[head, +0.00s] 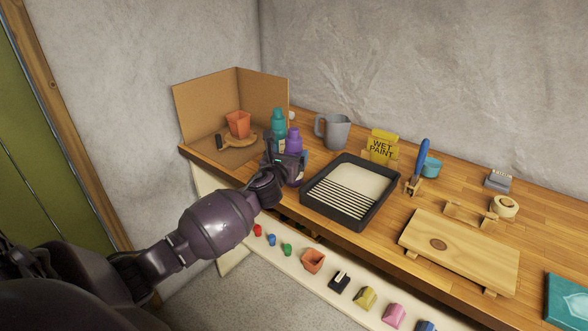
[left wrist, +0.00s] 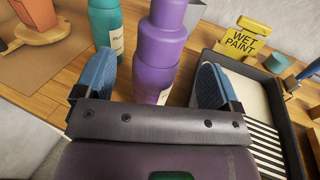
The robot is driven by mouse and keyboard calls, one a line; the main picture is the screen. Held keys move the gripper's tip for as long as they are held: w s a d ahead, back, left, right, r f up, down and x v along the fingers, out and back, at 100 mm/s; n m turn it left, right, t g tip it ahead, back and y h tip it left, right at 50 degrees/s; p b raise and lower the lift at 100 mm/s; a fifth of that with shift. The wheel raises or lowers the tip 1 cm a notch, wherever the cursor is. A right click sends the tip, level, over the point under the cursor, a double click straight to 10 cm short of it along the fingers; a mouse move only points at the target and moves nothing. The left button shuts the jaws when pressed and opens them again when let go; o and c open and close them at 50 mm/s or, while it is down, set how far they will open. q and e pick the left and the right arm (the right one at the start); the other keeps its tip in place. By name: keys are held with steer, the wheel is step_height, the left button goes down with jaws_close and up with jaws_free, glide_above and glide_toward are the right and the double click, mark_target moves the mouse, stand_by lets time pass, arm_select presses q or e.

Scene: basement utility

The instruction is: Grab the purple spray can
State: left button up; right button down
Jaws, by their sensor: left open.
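The purple spray can (head: 294,141) stands upright on the wooden bench, next to a teal spray can (head: 278,122). My left gripper (head: 291,162) is at the can, with its hand hiding the can's lower part in the head view. In the left wrist view, the purple can (left wrist: 160,55) stands between the two blue-padded fingers of my left gripper (left wrist: 152,85), which is open. Clear gaps show on both sides of the can. The teal can (left wrist: 105,25) is just behind the left finger in that view. My right gripper is not in view.
A black paint tray (head: 309,199) lies right of the can, close to my right-hand finger in the wrist view. A grey jug (head: 334,131) and a yellow wet paint sign (head: 382,145) stand behind. A cardboard corner (head: 205,104) with an orange cup (head: 238,124) is at left.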

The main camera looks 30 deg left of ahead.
mark_target(291, 148)
arm_select(q)
steer(key=shift+b+x, duration=0.3)
steer(key=shift+x, duration=2.3)
steer(key=shift+a, duration=0.1)
jaws_close()
steer(key=shift+r, duration=0.15)
